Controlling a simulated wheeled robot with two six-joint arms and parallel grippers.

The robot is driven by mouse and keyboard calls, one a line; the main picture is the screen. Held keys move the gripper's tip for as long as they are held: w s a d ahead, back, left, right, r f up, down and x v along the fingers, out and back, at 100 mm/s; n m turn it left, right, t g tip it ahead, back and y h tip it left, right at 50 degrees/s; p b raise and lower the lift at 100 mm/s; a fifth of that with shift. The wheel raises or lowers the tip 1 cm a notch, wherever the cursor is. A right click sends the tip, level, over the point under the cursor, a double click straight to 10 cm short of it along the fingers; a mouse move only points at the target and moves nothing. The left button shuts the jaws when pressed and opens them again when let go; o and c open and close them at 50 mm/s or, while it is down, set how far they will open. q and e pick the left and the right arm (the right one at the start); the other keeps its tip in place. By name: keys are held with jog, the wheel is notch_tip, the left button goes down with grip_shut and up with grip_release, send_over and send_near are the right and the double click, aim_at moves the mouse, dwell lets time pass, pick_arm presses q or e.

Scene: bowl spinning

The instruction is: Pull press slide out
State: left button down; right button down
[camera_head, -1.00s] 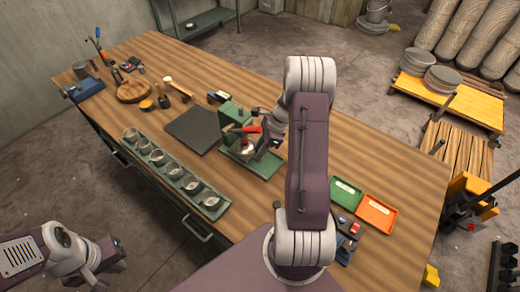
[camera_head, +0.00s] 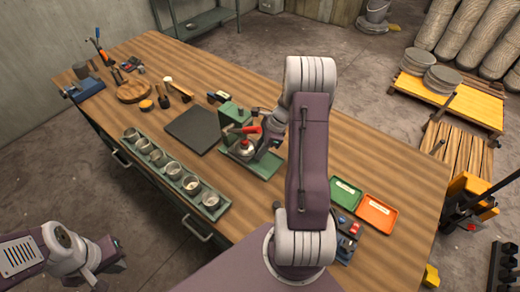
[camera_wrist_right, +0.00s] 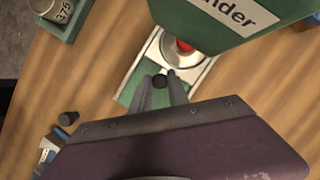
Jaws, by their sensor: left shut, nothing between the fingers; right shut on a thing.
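The green press (camera_head: 231,114) stands on the workbench, with a red-handled part at its front. In the right wrist view its green body (camera_wrist_right: 190,22) fills the top, with lettering ending in "nder". Below it lies a pale slide (camera_wrist_right: 149,57) with a red, metal-rimmed piece on it, partly hidden under the body. My right gripper (camera_wrist_right: 161,88) is shut on the slide's dark round knob (camera_wrist_right: 160,79). In the head view my right gripper (camera_head: 256,149) is at the press's right side. My left gripper (camera_head: 121,257) is shut and empty, off the bench at lower left.
A green tray (camera_head: 176,179) with several metal cups lies along the bench's front edge. A dark mat (camera_head: 191,129) is left of the press. Green (camera_head: 345,193) and orange (camera_head: 376,213) trays lie to the right. Tools crowd the far left; bare bench lies behind the press.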

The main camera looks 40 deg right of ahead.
jog(key=s+d, duration=0.1)
jog(key=s, duration=0.2)
jog(key=s+d, duration=0.1)
jog(key=s, duration=0.5)
jog(key=shift+s+d, duration=0.15)
jog(key=shift+d, duration=0.25)
jog(key=c, duration=1.3)
grip_release()
jog(key=shift+o, duration=0.2)
jog(key=v, duration=0.9)
